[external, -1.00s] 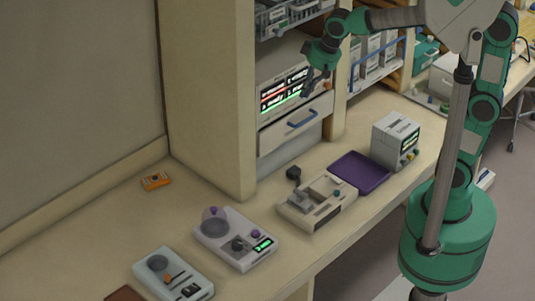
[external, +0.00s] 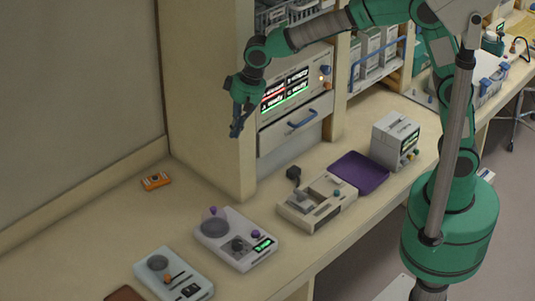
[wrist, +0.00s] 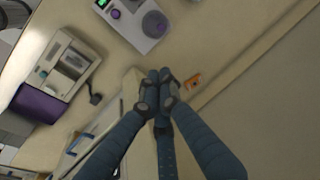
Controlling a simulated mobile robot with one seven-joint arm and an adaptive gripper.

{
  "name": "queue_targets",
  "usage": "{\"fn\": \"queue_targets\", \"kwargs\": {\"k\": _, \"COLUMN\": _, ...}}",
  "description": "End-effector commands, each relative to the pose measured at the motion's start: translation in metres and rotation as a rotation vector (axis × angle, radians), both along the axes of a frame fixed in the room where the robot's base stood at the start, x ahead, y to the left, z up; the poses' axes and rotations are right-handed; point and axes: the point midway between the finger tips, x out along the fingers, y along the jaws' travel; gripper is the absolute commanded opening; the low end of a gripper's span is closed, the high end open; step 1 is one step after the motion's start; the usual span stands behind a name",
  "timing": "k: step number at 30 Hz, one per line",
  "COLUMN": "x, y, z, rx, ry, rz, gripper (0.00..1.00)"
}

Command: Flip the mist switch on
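No switch is legibly marked as mist, so I cannot tell which one it is. A pale device (external: 172,275) at the front left has a round grey disc, an orange knob and a black switch (external: 190,290). My gripper (external: 236,131) is empty, pointing down high above the counter in front of the cabinet's side panel. Its fingertips (wrist: 159,74) are together.
A cream device (external: 318,203) with a black plug, a purple tray (external: 360,172) and a grey box (external: 396,142) line the counter. An orange box (external: 156,181) lies near the back wall. The cabinet (external: 210,100) stands beside my gripper. The left counter is mostly clear.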

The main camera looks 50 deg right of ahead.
Motion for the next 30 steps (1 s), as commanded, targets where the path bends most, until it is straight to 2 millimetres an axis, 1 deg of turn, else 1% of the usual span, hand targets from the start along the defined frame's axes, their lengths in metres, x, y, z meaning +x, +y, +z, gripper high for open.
{"fn": "queue_targets", "kwargs": {"k": 1, "x": -0.001, "y": 0.016, "z": -0.005, "rx": -0.002, "ry": 0.009, "rz": 0.006, "gripper": 0.0}}
{"fn": "queue_targets", "kwargs": {"k": 3, "x": -0.003, "y": 0.035, "z": -0.012, "rx": -0.002, "ry": 0.019, "rz": 0.005, "gripper": 0.0}}
{"fn": "queue_targets", "kwargs": {"k": 10, "x": -0.013, "y": 0.099, "z": -0.04, "rx": -0.005, "ry": 0.052, "rz": 0.008, "gripper": 0.0}}
{"fn": "queue_targets", "kwargs": {"k": 16, "x": -0.029, "y": 0.153, "z": -0.066, "rx": -0.01, "ry": 0.08, "rz": 0.009, "gripper": 0.0}}
{"fn": "queue_targets", "kwargs": {"k": 23, "x": -0.055, "y": 0.212, "z": -0.102, "rx": -0.02, "ry": 0.111, "rz": 0.011, "gripper": 0.0}}
{"fn": "queue_targets", "kwargs": {"k": 30, "x": -0.09, "y": 0.27, "z": -0.143, "rx": -0.034, "ry": 0.142, "rz": 0.012, "gripper": 0.0}}
